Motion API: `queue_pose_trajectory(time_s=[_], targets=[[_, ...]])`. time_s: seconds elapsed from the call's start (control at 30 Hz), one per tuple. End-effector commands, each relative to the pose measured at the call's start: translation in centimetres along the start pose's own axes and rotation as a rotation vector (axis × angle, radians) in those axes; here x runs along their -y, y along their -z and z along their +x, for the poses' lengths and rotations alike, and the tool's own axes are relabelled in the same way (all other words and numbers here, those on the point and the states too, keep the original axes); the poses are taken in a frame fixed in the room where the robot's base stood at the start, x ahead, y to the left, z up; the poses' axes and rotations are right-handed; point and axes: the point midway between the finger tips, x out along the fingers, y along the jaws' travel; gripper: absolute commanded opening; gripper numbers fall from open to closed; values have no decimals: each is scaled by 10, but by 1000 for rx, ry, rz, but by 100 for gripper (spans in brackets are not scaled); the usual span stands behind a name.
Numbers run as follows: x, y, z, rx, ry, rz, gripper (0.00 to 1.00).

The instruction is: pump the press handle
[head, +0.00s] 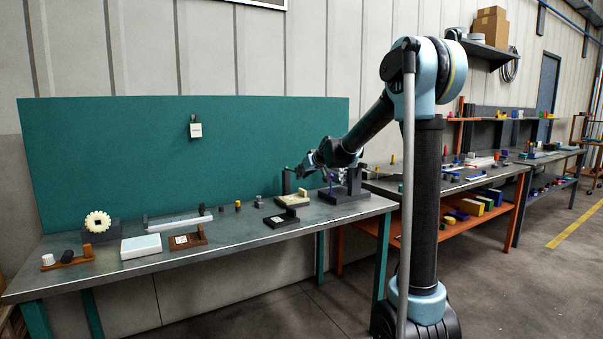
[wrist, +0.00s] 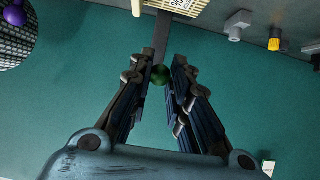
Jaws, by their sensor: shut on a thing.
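In the wrist view a dark bar handle (wrist: 163,35) runs down from beside a cream labelled block (wrist: 180,5) and ends in a green ball (wrist: 160,75). My gripper (wrist: 161,68) has its two fingers on either side of the handle's ball end and is shut on it. In the head view my gripper (head: 303,172) is low over the right part of the near bench, behind a cream block on a dark base (head: 293,199). The handle is too small and too covered there to make out.
A dark stand (head: 345,194) is at the bench's right end, close to my gripper. A white box (head: 141,246), a gear (head: 98,222) and small knobs (head: 238,205) are further left. A teal panel (head: 120,150) stands behind the bench (head: 190,257).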

Motion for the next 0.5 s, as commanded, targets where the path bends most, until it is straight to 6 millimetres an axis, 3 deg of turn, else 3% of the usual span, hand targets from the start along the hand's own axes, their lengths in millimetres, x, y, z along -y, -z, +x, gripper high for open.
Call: queue_pose_trajectory(time_s=[0.5], targets=[[0,-15,9,2,1,0,2]])
